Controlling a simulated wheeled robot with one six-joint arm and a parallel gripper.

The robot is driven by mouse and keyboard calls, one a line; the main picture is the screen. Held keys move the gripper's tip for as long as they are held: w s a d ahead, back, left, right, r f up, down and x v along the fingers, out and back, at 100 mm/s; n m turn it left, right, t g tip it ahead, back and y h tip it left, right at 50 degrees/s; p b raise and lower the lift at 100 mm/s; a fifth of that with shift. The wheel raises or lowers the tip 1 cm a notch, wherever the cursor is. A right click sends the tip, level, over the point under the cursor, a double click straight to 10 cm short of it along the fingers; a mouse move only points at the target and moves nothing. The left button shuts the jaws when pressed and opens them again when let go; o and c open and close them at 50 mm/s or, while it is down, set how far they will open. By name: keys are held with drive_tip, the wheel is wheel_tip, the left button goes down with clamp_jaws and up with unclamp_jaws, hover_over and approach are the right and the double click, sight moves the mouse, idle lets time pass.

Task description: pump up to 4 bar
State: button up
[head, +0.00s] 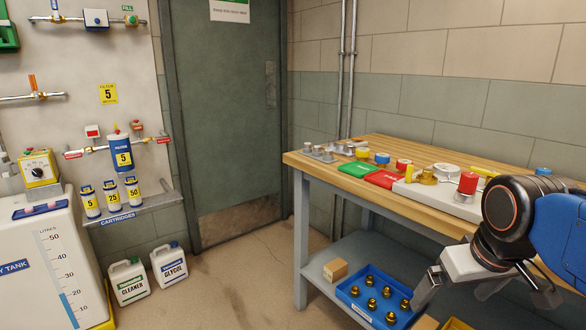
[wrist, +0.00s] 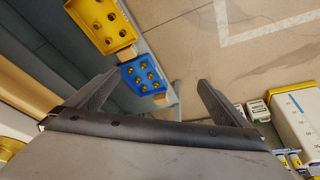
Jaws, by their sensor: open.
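No pressure gauge with a readable scale or clear pump handle shows in either view. A yellow box with a black knob (head: 38,168) is on the left above the tank; I cannot tell whether it is a pump. A pale block (head: 447,196) with red and brass-coloured fittings lies on the wooden bench, partly hidden behind my arm. My gripper (head: 485,288) is in front of the bench at lower right. In the wrist view my gripper (wrist: 151,88) has its fingers wide apart with nothing between them.
The bench (head: 330,170) carries green and red trays and small parts. Its lower shelf holds a blue tray (head: 352,298) of brass fittings and a cardboard box (head: 335,270). A white tank (head: 55,265) and two jugs (head: 128,280) stand left. The floor (head: 235,280) between is clear.

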drive_tip(key=s+a+f, duration=0.1)
drive_tip(key=s+f, duration=0.3)
drive_tip(key=f, duration=0.2)
drive_tip(key=shift+m, duration=0.4)
drive_tip(key=shift+s+f+t, duration=0.1)
drive_tip(key=shift+f+t, duration=0.2)
drive_tip(key=shift+f, duration=0.15)
drive_tip(key=c, duration=0.4)
drive_tip(key=shift+f, duration=0.1)
drive_tip(key=c, duration=0.9)
drive_tip(key=shift+o, duration=0.2)
wheel_tip(320, 180, up, 39)
drive_tip(key=n+g, duration=0.5)
drive_tip(key=n, duration=0.4)
hover_over(471, 174)
wheel_tip(471, 174, down, 18)
drive_tip(key=shift+r, duration=0.2)
drive_tip(key=c, duration=1)
